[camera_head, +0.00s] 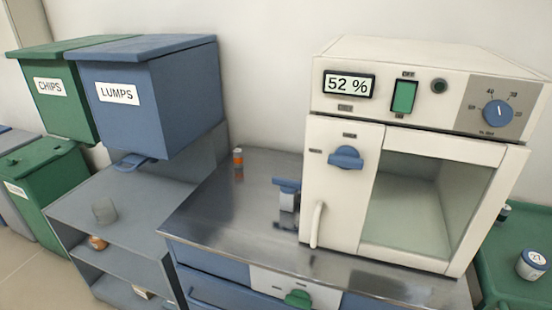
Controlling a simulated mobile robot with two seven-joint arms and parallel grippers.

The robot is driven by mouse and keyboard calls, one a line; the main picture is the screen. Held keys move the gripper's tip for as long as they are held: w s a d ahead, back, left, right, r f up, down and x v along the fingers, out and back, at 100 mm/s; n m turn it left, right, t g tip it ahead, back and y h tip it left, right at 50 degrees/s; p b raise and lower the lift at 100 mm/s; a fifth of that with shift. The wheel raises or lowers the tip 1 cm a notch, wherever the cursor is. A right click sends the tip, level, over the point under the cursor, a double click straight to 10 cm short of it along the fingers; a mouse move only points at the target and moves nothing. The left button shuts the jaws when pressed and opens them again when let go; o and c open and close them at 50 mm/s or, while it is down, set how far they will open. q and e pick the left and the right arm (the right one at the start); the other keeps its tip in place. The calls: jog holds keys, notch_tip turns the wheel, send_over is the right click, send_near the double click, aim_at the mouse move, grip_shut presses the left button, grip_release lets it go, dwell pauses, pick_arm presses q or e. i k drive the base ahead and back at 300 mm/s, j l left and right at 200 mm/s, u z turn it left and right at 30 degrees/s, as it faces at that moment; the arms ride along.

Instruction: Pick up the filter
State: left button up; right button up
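I cannot tell for sure which object is the filter. A small orange cylinder with a dark band (238,158) stands upright at the back left of the metal counter (225,210). A small white item with a blue top (288,195) sits on the counter just left of the furnace. A white round can with a label (533,263) is on the green surface at the right. Neither of my grippers is in view.
The cream furnace (340,200) has its glass door shut and reads 52 %. A blue LUMPS bin (185,95) overhangs the shelf unit, beside a green CHIPS bin (40,90). An orange-brown item (97,243) lies on a lower shelf. The counter's front left is clear.

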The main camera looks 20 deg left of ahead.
aim_at(237, 156)
jog(key=j+z, duration=0.2)
jog(key=z, duration=0.15)
jog(key=j+z, duration=0.2)
jog(key=z, duration=0.2)
jog(key=j+z, duration=0.15)
jog(key=z, duration=0.2)
jog(key=k+j+z, duration=0.25)
jog(key=j, duration=0.15)
jog(key=j+z, duration=0.25)
jog(key=j, duration=0.2)
jog(key=k, duration=0.05)
